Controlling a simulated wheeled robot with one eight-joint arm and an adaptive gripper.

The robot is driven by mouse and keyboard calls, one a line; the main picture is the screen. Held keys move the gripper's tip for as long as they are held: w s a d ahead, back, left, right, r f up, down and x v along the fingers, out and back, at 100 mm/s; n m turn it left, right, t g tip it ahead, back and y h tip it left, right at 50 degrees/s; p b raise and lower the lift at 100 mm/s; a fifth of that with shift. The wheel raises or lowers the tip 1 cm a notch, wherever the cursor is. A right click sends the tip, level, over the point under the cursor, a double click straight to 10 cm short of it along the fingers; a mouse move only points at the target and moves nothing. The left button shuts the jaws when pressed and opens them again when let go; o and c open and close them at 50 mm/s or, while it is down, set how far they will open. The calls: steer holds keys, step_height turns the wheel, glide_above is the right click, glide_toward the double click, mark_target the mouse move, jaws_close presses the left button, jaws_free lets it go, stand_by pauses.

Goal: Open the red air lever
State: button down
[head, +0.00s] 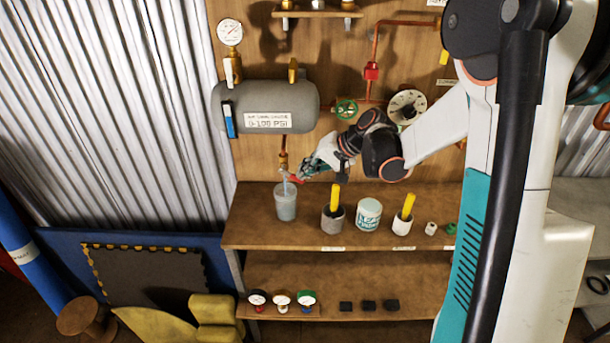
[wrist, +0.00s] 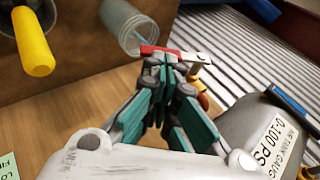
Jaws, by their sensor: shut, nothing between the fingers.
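The red air lever (head: 293,179) sits below the grey air tank (head: 225,100), by the brass fitting (head: 283,160) on its drain pipe. In the wrist view the red lever (wrist: 150,50) shows just past my fingertips, its pale end joined to the fitting at right. My gripper (head: 305,170) is shut and empty, with its teal fingers pressed together. In the wrist view its tips (wrist: 168,68) are right at the lever and overlap it. I cannot tell whether they touch it. The fingers hide part of the lever.
A translucent cup (head: 286,206) with a thin blue tube stands on the shelf (head: 260,235) just below the lever. Yellow-handled tools in pots (head: 332,218), a white tub (head: 368,214) and small parts stand to the right. Corrugated metal (head: 110,110) is at left.

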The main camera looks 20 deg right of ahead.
steer(key=shift+w+a+f+t+y+b, duration=0.15)
steer(key=shift+a+f+y+b, duration=0.2)
steer(key=shift+f+b, duration=0.6)
steer(key=shift+w+a+f+t+y+b, duration=0.1)
steer(key=shift+a+f+y+b, duration=0.25)
steer(key=shift+f+b, duration=0.55)
steer(key=shift+w+a+f+t+y+b, duration=0.15)
steer(key=shift+f+y+b, duration=0.25)
steer(key=shift+f+b, duration=0.5)
steer(key=shift+a+r+m+b, duration=0.1)
steer(key=shift+r+m+b, duration=0.05)
steer(key=shift+m+b, duration=0.15)
steer(key=shift+s, duration=0.1)
steer(key=v, duration=1.2)
